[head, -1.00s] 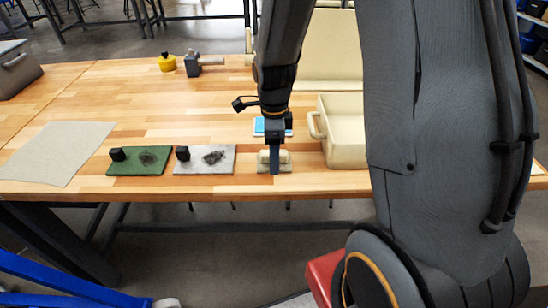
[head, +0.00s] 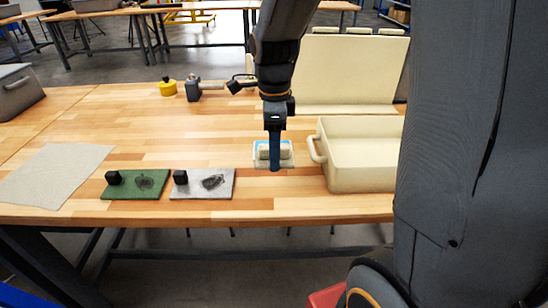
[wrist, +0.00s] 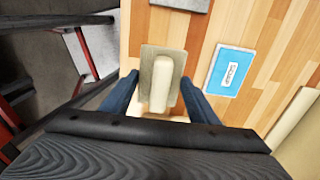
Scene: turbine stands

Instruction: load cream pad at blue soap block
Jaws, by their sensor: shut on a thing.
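My gripper (head: 275,167) is shut on the cream pad (head: 287,162), gripping its raised cream handle. In the wrist view the pad (wrist: 149,62) sits between the fingers, a flat greyish-cream plate with the handle on top. The blue soap block (head: 256,144) lies on the table just behind the pad and is mostly hidden by it in the head view. In the wrist view the labelled blue block (wrist: 231,71) lies to the right of the pad, apart from it. The pad appears raised above the wood.
A cream bin with handles (head: 350,180) stands close on the right. To the left lie a grey board (head: 215,192) and a green board (head: 125,190), each with a black block and dark smudge, and a beige cloth (head: 55,175). A grey clamp-like tool (head: 193,89) stands behind.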

